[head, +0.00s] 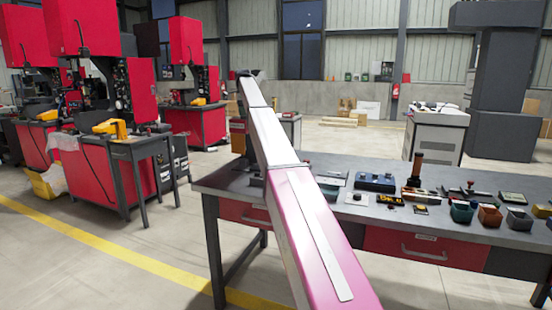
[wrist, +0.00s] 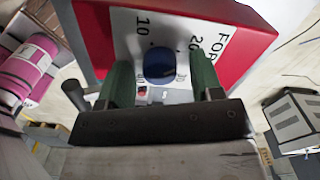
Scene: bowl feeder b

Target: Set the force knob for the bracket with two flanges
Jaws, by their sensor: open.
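In the wrist view a dark blue round knob (wrist: 159,63) sits on a white dial panel (wrist: 128,22) with the numbers 10 and 20 and partly cut-off lettering starting "FOR". The panel is on a red housing (wrist: 250,38). My gripper (wrist: 161,72) is open, with one green finger to the left and one to the right of the knob, and gaps show on both sides. Whether the fingertips reach down beside the knob is hard to tell. A small red button shows below the knob. I cannot make out a bracket with two flanges.
In the head view a grey workbench (head: 330,210) holds a blue box (head: 375,182), small bins (head: 489,215) and tools. Red machines (head: 95,150) stand at the left. A white cabinet (head: 435,140) stands behind the bench. Floor at the front left is clear.

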